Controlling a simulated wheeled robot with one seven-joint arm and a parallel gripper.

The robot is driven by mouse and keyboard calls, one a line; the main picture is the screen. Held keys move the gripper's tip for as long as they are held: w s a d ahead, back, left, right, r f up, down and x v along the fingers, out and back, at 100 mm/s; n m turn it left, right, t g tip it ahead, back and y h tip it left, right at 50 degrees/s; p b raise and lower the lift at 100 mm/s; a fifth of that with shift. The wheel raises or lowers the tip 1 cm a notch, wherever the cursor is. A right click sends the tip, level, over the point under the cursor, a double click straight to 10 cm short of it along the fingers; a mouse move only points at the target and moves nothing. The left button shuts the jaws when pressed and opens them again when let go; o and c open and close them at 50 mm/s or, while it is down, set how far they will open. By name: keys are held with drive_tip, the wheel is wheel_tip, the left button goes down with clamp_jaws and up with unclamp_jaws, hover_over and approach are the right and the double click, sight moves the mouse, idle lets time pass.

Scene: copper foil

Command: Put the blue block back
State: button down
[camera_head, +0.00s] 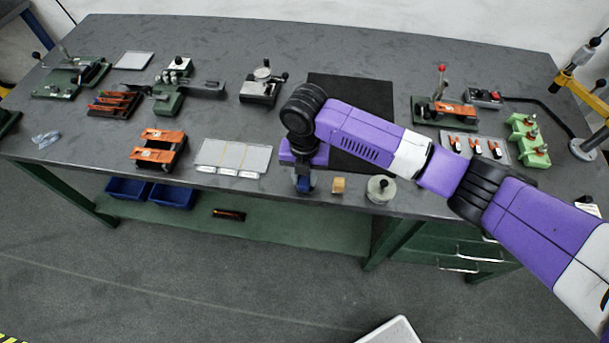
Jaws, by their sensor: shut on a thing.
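My gripper (303,187) points down near the front edge of the grey workbench (225,190), left of a small tan block (338,185). It is shut on a small blue block (310,182), which is only partly visible between and beside the dark fingers. I cannot tell whether the block touches the bench top. My purple arm reaches in from the right and hides part of the bench behind it.
A round grey weight (381,190) stands right of the tan block. A pale tray (233,157) and an orange fixture (158,148) lie to the left. A black mat (360,95) lies behind my arm. Blue bins (172,195) sit on the lower shelf.

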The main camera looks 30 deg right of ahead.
drive_tip(key=c, duration=1.1)
unclamp_jaws()
drive_tip(key=shift+f, duration=0.15)
drive_tip(key=shift+o, duration=0.2)
